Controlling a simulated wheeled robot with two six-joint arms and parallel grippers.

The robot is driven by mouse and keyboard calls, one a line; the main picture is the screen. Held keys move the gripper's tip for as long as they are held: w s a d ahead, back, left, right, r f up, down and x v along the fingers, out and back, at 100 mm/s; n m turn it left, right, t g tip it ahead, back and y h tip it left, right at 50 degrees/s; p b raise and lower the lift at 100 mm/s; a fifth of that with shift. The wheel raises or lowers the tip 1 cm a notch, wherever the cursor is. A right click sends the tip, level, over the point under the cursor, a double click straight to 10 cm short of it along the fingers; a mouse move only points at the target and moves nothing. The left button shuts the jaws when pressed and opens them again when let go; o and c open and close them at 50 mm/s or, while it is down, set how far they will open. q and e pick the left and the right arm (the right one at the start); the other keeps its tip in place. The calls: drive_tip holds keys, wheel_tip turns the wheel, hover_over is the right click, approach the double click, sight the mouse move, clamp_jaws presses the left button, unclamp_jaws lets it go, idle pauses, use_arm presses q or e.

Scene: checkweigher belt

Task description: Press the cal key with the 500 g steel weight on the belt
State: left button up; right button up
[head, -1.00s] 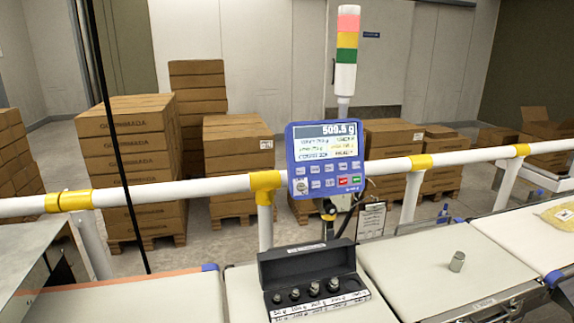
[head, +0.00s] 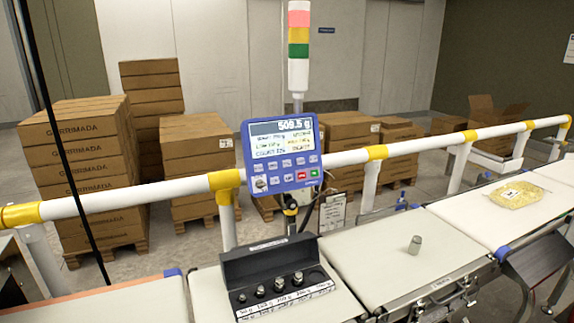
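The blue control panel (head: 282,153) is mounted at the rail. Its display reads 509.5 g, and keys run below it, including a red and a green one. The key labels are too small to read, so I cannot tell which is the cal key. No gripper shows in the head view.
An open black weight case (head: 272,262) with several weights stands on the belt section to the left. A white rail (head: 150,193) with yellow joints runs behind the belts. A yellow bag (head: 517,195) lies on the right belt. Stacked cartons (head: 85,165) stand behind.

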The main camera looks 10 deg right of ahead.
drive_tip(key=c, duration=0.7)
drive_tip(key=shift+s+d, duration=0.1)
clamp_jaws()
drive_tip(key=shift+d, duration=0.1)
drive_tip(key=shift+d, duration=0.15)
idle(0.5)
